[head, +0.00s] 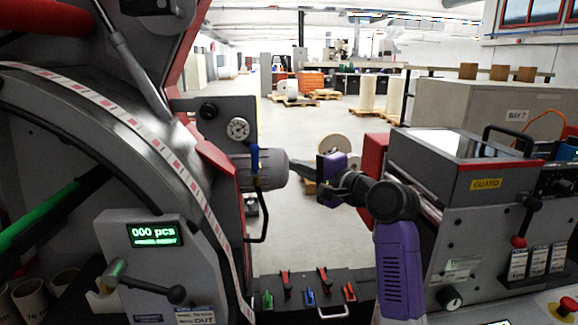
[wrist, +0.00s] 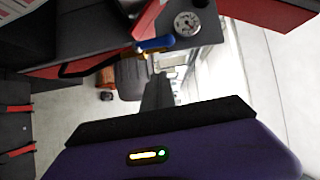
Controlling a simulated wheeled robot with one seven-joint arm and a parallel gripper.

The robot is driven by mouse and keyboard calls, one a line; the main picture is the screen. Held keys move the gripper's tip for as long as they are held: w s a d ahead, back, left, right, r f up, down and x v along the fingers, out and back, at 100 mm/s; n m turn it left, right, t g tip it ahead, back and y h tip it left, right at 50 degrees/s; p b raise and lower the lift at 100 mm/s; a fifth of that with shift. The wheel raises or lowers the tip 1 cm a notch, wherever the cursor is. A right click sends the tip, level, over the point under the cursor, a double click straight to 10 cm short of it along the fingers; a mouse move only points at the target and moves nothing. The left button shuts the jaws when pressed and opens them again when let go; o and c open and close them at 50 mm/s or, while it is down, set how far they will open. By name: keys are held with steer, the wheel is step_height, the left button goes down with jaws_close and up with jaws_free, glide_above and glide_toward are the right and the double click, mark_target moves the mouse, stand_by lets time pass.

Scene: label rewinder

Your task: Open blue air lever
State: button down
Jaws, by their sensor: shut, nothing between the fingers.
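The blue air lever (head: 255,158) hangs roughly upright on the side of the dark panel, in front of a grey ribbed cylinder (head: 272,170). In the wrist view the blue lever (wrist: 155,44) lies across the upper middle, beyond my fingers, below a round gauge (wrist: 187,23). My gripper (head: 292,164) is shut and empty, pointing left, with its tips beside the right end of the cylinder in the picture. In the wrist view my shut gripper (wrist: 158,80) shows apart from the lever. I cannot tell whether the tips touch the cylinder.
The gauge (head: 238,129) sits above the lever. A black bent handle (head: 262,225) hangs below it. The large curved web guide (head: 120,110) fills the left. A guarded machine box (head: 470,160) stands right. A tool tray (head: 310,290) lies below; the floor between is open.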

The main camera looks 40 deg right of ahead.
steer(key=s, duration=0.4)
steer(key=shift+s+b, duration=0.2)
steer(key=shift+b, duration=0.1)
steer(key=shift+r, duration=0.1)
step_height(320, 180, up, 4)
steer(key=s+d+n+t+h, duration=0.1)
steer(key=d+n+t+h, duration=0.1)
steer(key=d+h, duration=0.1)
steer(key=s+a+f+n+h, duration=0.2)
steer(key=s+a+f+n, duration=0.1)
steer(key=s+a+f, duration=0.4)
steer(key=s+a+f+n+h, duration=0.25)
steer(key=s+f, duration=0.25)
steer(key=f, duration=0.5)
steer(key=s+a+f+n+g+y, duration=0.1)
steer(key=s+a+f+n+y, duration=0.1)
steer(key=s+a+f, duration=0.3)
steer(key=s+a+f+n+g+y, duration=0.2)
steer(key=s+a, duration=0.5)
steer(key=s, duration=0.7)
steer(key=s+a+f+n+g+y, duration=0.1)
steer(key=s+a+f+n+y, duration=0.2)
steer(key=s+a+f+n, duration=0.3)
steer(key=s+f, duration=0.1)
steer(key=s, duration=0.2)
steer(key=shift+s+a+f+g, duration=0.15)
steer(key=shift+a+f+g, duration=0.15)
steer(key=shift+a+g, duration=0.1)
